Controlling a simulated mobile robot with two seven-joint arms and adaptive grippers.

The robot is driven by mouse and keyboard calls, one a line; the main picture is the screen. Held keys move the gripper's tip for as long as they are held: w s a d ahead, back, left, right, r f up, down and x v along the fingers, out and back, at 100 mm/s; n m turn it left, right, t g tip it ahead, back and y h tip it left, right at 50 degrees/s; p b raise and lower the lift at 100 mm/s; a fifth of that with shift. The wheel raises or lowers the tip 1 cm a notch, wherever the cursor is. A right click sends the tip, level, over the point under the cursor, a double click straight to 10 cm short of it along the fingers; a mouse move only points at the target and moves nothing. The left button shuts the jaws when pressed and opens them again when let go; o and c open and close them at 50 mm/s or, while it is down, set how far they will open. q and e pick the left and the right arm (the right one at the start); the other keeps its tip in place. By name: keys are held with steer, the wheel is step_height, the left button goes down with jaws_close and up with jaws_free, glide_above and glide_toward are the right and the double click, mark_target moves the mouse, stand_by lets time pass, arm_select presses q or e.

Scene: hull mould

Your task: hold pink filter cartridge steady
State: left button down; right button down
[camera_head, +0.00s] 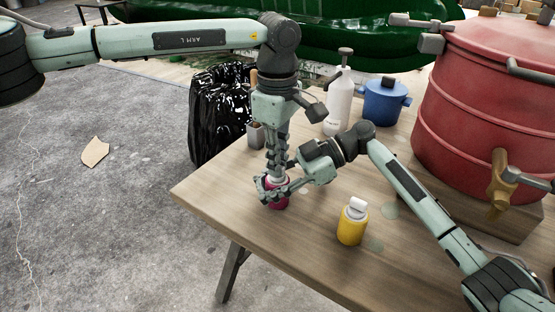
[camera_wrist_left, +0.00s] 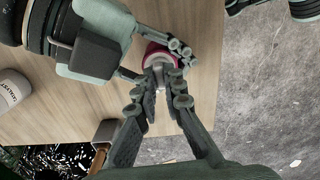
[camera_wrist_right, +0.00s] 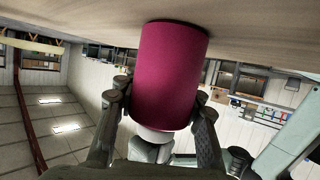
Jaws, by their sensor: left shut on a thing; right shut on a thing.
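The pink filter cartridge (camera_head: 279,202) stands upright on the wooden table near its left edge. My right gripper (camera_head: 271,188) reaches in from the right and is shut around the cartridge's body. In the right wrist view the pink body (camera_wrist_right: 168,75) sits between its two fingers, inverted in the picture, with a pale collar and grey top. My left gripper (camera_head: 278,170) points down from above and is shut on the cartridge's pale top. In the left wrist view its fingers meet at that top (camera_wrist_left: 155,60), hiding much of it.
A yellow bottle with a white cap (camera_head: 352,224) stands right of the cartridge on the table (camera_head: 300,247). A white bottle (camera_head: 341,95), blue pot (camera_head: 383,103) and large red vessel (camera_head: 470,115) stand farther back. A black bag (camera_head: 215,110) stands beyond the table's left edge.

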arm_select(q)
steer(key=shift+r, duration=0.15)
steer(key=shift+r, duration=0.95)
steer(key=shift+r, duration=0.1)
steer(key=shift+r, duration=1.9)
arm_select(e)
steer(key=c, duration=0.9)
jaws_free()
steer(key=shift+d, duration=0.1)
